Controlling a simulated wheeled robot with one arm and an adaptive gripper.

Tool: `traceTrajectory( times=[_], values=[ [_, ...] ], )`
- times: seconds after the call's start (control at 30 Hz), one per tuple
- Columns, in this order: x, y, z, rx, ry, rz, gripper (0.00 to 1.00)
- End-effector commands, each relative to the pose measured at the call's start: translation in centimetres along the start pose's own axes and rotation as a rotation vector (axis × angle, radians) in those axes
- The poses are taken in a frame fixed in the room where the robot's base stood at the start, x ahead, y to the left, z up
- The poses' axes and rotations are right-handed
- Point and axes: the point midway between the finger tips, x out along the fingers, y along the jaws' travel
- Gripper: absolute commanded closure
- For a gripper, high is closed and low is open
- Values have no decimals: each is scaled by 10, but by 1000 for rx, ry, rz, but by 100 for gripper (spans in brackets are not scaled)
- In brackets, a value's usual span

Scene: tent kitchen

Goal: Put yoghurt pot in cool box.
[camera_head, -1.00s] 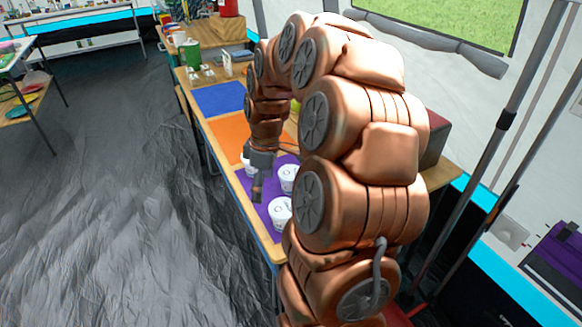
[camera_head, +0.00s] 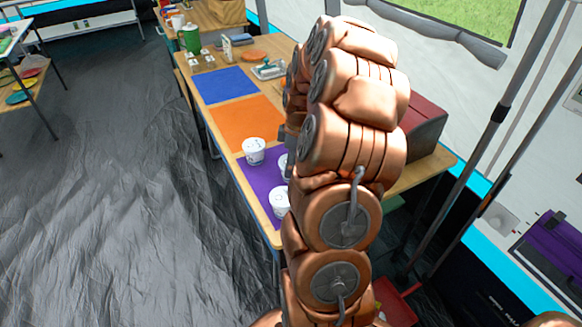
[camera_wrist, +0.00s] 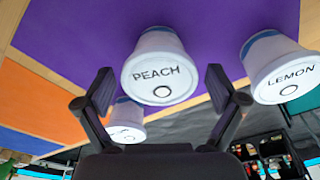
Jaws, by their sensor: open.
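Three white yoghurt pots stand on a purple mat (camera_head: 256,184). One pot (camera_head: 253,151) is at the mat's far edge, one (camera_head: 279,204) is nearer, and a third (camera_head: 284,166) is mostly behind my arm. In the wrist view the pot marked PEACH (camera_wrist: 159,70) lies ahead, between the directions of my two fingers. The pot marked LEMON (camera_wrist: 283,70) is to the right, and another pot (camera_wrist: 126,122) shows behind the left finger. My gripper (camera_wrist: 161,90) is open and holds nothing. In the head view my arm hides it. I cannot identify the cool box with certainty.
A dark red box (camera_head: 425,122) stands on the table right of my arm. Orange (camera_head: 245,122) and blue (camera_head: 224,86) mats lie farther along, with a green container (camera_head: 191,40) and a small tray (camera_head: 268,70) beyond. Open floor (camera_head: 130,200) is to the left.

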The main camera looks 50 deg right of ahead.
Motion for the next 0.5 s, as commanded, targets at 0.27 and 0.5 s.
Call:
traceTrajectory(
  times=[0.27, 0.5],
  values=[
    [25, 0, -1, 0, 0, 2, 5],
    [25, 0, -1, 0, 0, 3, 14]
  ],
)
